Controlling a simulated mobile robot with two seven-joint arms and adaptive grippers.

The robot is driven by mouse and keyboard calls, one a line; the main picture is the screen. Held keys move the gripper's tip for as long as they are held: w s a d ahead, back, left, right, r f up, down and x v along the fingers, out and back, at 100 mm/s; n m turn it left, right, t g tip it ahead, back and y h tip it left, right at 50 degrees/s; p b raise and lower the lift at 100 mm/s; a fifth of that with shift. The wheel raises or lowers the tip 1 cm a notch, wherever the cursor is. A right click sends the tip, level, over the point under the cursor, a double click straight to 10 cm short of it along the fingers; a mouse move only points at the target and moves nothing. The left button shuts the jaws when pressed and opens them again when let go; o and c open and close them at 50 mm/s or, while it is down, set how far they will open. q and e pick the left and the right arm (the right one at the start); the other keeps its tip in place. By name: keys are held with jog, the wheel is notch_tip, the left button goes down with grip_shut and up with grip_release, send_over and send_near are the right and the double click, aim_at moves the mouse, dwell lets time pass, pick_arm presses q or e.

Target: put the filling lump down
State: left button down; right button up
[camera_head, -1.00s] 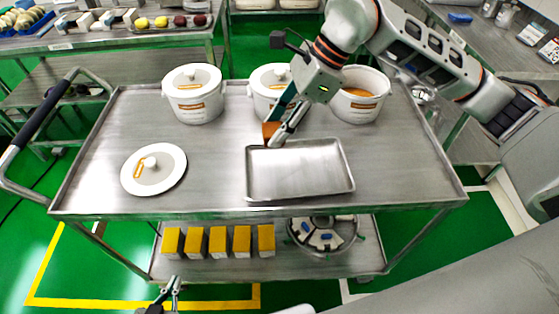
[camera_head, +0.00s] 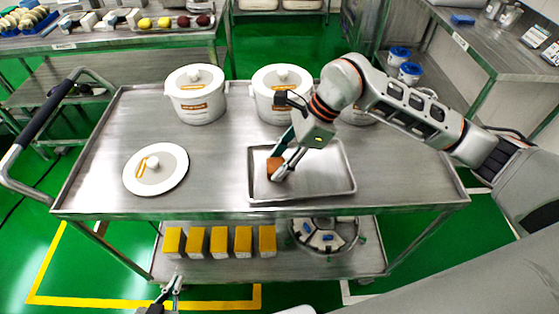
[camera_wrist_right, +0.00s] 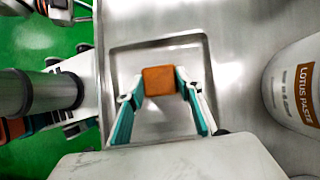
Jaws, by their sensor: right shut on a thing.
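The filling lump (camera_head: 274,167) is an orange-brown block. My right gripper (camera_head: 280,170) is shut on it, over the left part of the metal tray (camera_head: 330,187) on the cart. In the right wrist view the lump (camera_wrist_right: 158,81) sits between the two fingertips of the gripper (camera_wrist_right: 160,88), with the tray (camera_wrist_right: 150,47) around and behind it. I cannot tell whether the lump touches the tray floor. My left gripper (camera_head: 173,284) is at the bottom edge of the head view, low in front of the cart, with its fingers seeming a little apart and empty.
White lidded tubs (camera_head: 196,105) and (camera_head: 275,100) stand at the cart's back; a third is mostly hidden behind my right arm. A round lid (camera_head: 157,180) lies at the left. Several yellow-topped boxes (camera_head: 218,241) are on the lower shelf. In the right wrist view a tub labelled lotus paste (camera_wrist_right: 290,85) is close.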

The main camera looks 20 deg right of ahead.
jog(key=shift+f, duration=0.15)
jog(key=o, duration=1.1)
jog(key=shift+r, duration=0.2)
jog(key=v, duration=1.2)
jog(key=shift+b, duration=0.3)
jog(key=shift+s+f, duration=0.1)
